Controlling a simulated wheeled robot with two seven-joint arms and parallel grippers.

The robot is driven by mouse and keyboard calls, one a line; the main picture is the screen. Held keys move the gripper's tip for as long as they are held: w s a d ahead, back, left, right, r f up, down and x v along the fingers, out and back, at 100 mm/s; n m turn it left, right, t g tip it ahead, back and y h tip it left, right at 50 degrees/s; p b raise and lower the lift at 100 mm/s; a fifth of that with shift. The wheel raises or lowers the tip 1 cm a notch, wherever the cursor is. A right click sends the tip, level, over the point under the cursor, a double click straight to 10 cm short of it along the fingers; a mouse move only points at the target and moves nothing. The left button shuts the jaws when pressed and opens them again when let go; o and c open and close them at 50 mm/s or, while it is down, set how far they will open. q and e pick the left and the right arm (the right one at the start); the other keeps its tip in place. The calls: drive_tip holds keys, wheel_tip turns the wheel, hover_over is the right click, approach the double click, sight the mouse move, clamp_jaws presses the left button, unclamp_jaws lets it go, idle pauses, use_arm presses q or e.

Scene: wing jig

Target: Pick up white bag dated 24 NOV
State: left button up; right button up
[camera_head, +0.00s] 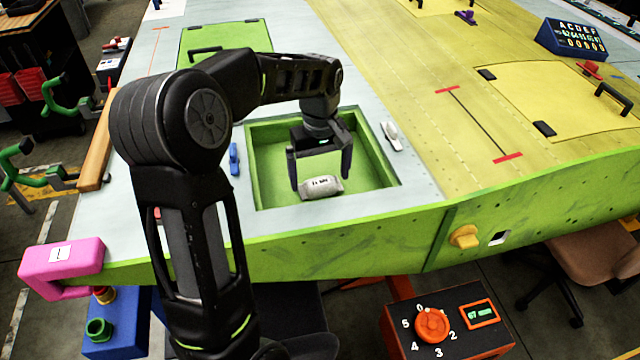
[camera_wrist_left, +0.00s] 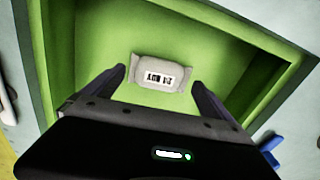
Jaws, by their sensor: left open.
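The white bag (camera_head: 320,187) lies on the floor of a green recessed bay in the wing. It has a dark printed label, too small to read fully in the head view. In the left wrist view the bag (camera_wrist_left: 160,72) lies just beyond my fingertips, and its label appears upside down and seems to read "24 NOV". My left gripper (camera_head: 320,182) is open and reaches down into the bay, its fingers on either side of the bag in the head view. The left gripper (camera_wrist_left: 158,78) shows no hold on the bag. My right gripper is not in view.
A blue clip (camera_head: 234,159) and a white clip (camera_head: 391,136) sit on the wing skin beside the opening. A green panel (camera_head: 225,40) with a handle lies behind. A pink clamp (camera_head: 62,264) grips the near-left edge.

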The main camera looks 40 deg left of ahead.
sight(320, 182)
use_arm(q)
drive_tip(key=shift+f, duration=1.45)
drive_tip(key=shift+w, duration=0.1)
drive_tip(key=c, duration=1.5)
drive_tip(key=shift+r, duration=0.1)
wheel_tip(320, 182, up, 10)
drive_tip(key=shift+b, duration=0.75)
